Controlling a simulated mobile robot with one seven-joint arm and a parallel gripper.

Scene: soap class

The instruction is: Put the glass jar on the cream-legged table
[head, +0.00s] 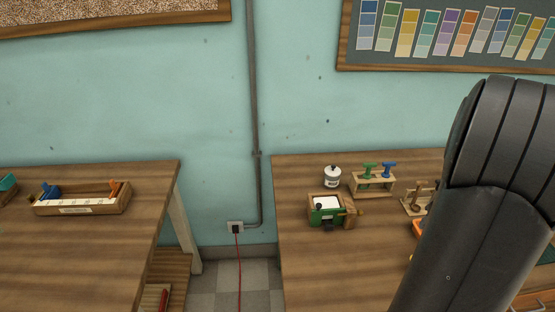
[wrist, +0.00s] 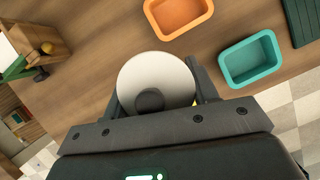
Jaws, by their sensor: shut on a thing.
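My gripper (wrist: 154,90) is shut on a round, white-topped thing with a dark knob, taken as the glass jar (wrist: 157,70). It is seen from above between the two fingers; its sides are hidden. In the head view my dark arm covers the right side, and neither the gripper nor the held jar shows. The cream-legged table (head: 85,252) is at the left in the head view, with a wooden top and a pale leg (head: 183,232) at its right end.
The left table carries a wooden tray (head: 82,208) with blue and orange items near its back; its front is bare. A floor gap with a red cord (head: 239,265) separates it from the right table (head: 300,270). Orange (wrist: 180,28) and teal (wrist: 250,80) trays lie near my gripper.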

